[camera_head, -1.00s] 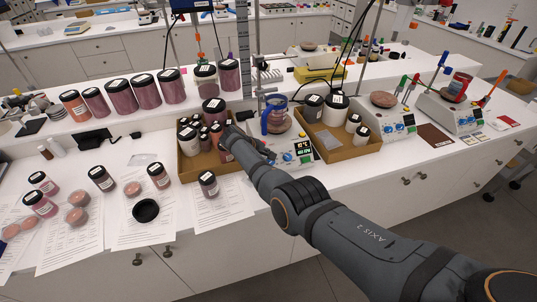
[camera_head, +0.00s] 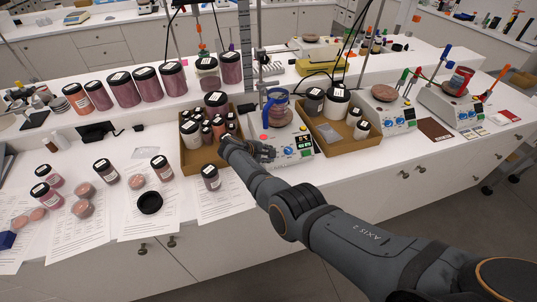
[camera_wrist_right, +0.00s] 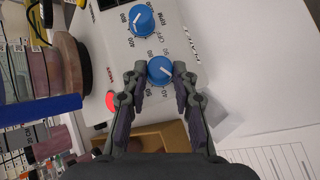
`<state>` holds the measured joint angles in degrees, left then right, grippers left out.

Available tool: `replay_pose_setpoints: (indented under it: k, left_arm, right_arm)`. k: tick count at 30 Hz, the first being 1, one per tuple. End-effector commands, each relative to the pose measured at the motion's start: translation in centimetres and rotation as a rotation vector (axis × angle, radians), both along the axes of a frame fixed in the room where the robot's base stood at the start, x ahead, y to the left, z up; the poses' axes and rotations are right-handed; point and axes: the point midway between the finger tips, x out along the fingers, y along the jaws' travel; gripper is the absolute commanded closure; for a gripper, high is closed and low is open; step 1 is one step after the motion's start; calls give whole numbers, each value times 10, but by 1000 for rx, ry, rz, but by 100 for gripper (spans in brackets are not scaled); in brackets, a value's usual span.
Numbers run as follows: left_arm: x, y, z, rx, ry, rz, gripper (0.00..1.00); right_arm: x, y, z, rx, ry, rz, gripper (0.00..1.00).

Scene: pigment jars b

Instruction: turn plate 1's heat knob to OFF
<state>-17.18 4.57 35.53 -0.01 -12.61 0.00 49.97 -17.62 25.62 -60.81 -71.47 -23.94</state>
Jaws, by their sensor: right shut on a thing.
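In the right wrist view, the fingers of my right gripper (camera_wrist_right: 160,85) are shut on the sides of the blue heat knob (camera_wrist_right: 160,70). The knob's white mark lies aslant; I cannot tell its exact setting. Printed numbers and OFF ring the knob. The blue RPM knob (camera_wrist_right: 142,20) is beside it, free of the fingers. My left gripper is out of view.
A cardboard tray of jars (camera_head: 205,160) stands left of plate 1, and another tray (camera_head: 340,142) stands right of it. Two more hotplates are farther right. Papers and loose jars (camera_head: 211,177) lie in front at the left.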

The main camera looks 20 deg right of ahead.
Motion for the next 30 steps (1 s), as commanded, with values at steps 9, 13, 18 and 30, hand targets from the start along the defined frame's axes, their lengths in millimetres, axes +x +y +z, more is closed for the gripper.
replay_pose_setpoints:
  k: [9,13,18,30]
  left_arm:
    - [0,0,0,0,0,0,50]
    - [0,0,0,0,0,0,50]
    - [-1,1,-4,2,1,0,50]
    - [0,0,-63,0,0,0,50]
  right_arm:
    - [-1,0,-2,2,4,-1,50]
    - [-1,0,-1,1,2,-2,50]
    - [1,-1,-1,19,0,-21,50]
    - [9,-10,-1,450,10,-441,50]
